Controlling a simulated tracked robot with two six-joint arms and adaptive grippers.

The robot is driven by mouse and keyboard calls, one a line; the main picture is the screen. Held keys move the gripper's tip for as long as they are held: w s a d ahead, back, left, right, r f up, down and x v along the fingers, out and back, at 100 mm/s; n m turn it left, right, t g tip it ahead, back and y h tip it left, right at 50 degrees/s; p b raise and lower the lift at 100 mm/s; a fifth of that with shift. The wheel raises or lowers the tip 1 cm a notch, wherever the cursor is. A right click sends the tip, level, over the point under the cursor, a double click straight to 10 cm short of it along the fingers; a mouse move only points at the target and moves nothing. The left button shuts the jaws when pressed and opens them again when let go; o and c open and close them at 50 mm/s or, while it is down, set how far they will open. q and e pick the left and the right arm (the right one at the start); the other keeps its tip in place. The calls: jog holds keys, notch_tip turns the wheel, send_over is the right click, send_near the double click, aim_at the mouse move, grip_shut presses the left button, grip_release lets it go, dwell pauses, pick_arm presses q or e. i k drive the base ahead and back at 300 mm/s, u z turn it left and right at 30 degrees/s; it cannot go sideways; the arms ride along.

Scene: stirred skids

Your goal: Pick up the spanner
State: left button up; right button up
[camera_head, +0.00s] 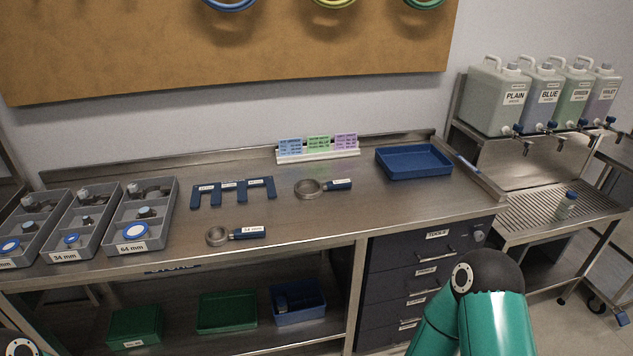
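Two ring-shaped tools with blue handles, which look like spanners, lie flat on the steel bench (400,207). The nearer spanner (235,235) has its metal ring to the left and a white label, hard to read, on its handle. The farther spanner (322,187) lies behind it to the right, also with its ring to the left. Nothing touches either one. My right arm shows at the bottom right, in front of the drawers, and a bit of my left arm shows in the bottom left corner. Neither gripper is in view.
A blue slotted rack (233,192) lies behind the nearer spanner. Grey sorting bins (144,243) stand left, a blue tray (414,161) back right, coloured cards (318,146) at the back. A drawer cabinet (418,283) is below. The bench's front middle is clear.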

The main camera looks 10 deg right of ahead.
aim_at(343, 183)
jog(key=z, duration=1.15)
jog(key=i, duration=0.15)
jog(key=u, duration=2.9)
jog(key=k, duration=0.95)
jog(key=z, duration=2.35)
jog(key=k, duration=0.1)
jog(key=u, duration=1.05)
jog(key=i, duration=0.95)
jog(key=z, duration=0.05)
